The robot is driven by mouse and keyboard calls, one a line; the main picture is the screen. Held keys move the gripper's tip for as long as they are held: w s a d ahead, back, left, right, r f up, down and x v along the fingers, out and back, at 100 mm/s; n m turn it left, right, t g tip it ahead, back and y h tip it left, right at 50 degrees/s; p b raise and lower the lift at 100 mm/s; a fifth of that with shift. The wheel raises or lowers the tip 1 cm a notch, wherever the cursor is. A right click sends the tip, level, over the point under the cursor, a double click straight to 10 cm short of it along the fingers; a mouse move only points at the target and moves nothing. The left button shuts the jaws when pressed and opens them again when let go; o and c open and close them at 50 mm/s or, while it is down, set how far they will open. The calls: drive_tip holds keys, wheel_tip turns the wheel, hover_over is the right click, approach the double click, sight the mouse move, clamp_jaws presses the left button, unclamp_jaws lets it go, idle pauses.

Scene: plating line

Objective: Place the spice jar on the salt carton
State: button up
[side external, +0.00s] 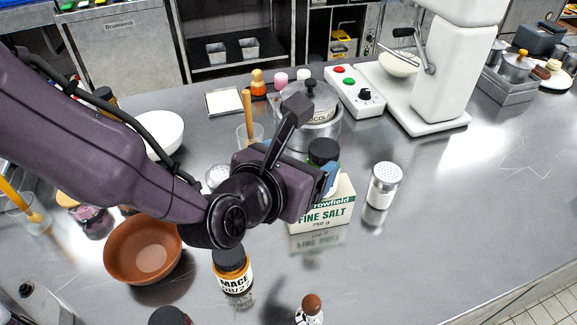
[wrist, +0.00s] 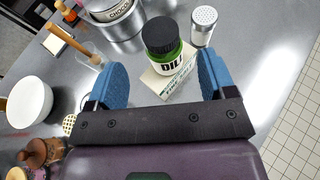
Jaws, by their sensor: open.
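A spice jar with a black lid and a green label (wrist: 163,62) appears upright on the salt carton (wrist: 178,82) in the wrist view. In the side external view, its black lid (side external: 323,151) shows above the white and green salt carton (side external: 321,216), and my gripper hides much of the jar's body. My gripper (side external: 331,178) is open, with one blue fingertip showing by the jar. In the wrist view, my gripper's blue fingers (wrist: 162,75) are wide apart, one to each side of the jar, with gaps between.
A metal-topped shaker (side external: 383,186) stands right of the carton. A mace jar (side external: 232,272) and brown bowl (side external: 143,250) are at the front left. A steel pot (side external: 322,128) stands behind, near a control box (side external: 354,92).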

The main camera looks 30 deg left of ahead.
drive_tip(key=shift+v, duration=1.7)
drive_tip(key=s+a+r+n+g+y, duration=0.1)
drive_tip(key=a+r+n+g+y, duration=0.3)
drive_tip(key=a+n, duration=0.7)
drive_tip(key=s+a+r+n+g+y, duration=0.1)
drive_tip(key=a+r+n+g+y, duration=0.15)
drive_tip(key=a+r+n, duration=0.85)
drive_tip(key=s+a+n+h, duration=0.2)
drive_tip(key=s+a+n, duration=0.3)
drive_tip(key=s+n, duration=0.2)
drive_tip(key=s+a+n+g+h, duration=0.1)
drive_tip(key=s+a+n+h, duration=0.2)
drive_tip(key=s+n, duration=0.4)
drive_tip(key=shift+s+a+f+n, duration=0.4)
drive_tip(key=shift+s+a, duration=0.45)
drive_tip(key=shift+s, duration=0.35)
